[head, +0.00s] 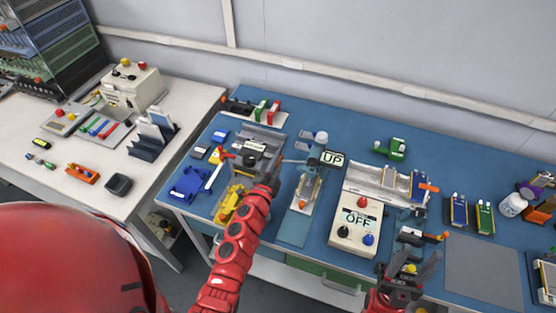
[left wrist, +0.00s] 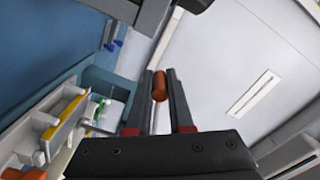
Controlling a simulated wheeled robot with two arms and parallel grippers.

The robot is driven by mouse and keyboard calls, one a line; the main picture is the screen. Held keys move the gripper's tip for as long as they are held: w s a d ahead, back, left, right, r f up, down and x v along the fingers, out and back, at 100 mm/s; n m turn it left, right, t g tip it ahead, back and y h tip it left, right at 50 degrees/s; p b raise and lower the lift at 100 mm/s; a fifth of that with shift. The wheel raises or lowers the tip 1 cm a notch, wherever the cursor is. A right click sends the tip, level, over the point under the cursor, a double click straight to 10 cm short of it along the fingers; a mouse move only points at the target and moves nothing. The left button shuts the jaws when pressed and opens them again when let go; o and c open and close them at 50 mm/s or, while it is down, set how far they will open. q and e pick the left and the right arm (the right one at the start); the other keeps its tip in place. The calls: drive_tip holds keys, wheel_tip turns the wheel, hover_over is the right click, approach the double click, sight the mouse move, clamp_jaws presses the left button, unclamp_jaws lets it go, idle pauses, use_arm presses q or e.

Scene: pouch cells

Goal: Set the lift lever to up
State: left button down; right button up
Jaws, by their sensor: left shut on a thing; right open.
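The lift station (head: 318,164) stands on the blue table with a sign (head: 332,158) that reads UP. A thin grey rod (head: 295,161), which looks like the lift lever, sticks out from it to the left, about level. My left gripper (head: 274,174) is at the left end of this rod, small and dark in the head view. In the left wrist view my left gripper (left wrist: 158,88) is shut on an orange-brown cylindrical knob (left wrist: 159,86) between its fingertips. The knob is hidden in the head view. My right gripper (head: 409,266) is open and empty near the table's front edge.
A control box (head: 357,221) reading OFF, with red and blue buttons, stands right of the lift. A grey mat (head: 482,272) lies bare at the right.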

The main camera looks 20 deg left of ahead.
idle(0.5)
use_arm(q)
wheel_tip(320, 180, up, 2)
drive_tip(key=m, duration=0.4)
drive_tip(key=shift+a+r, duration=0.15)
drive_tip(key=shift+r, duration=0.1)
drive_tip(key=shift+d+r+m, duration=0.15)
drive_tip(key=shift+r+m, duration=0.55)
drive_tip(key=shift+m, duration=0.3)
drive_tip(key=shift+d+r+m, duration=0.1)
drive_tip(key=shift+r+m, duration=0.6)
drive_tip(key=shift+m, duration=0.3)
drive_tip(key=c, duration=0.8)
unclamp_jaws()
drive_tip(key=shift+s, duration=0.1)
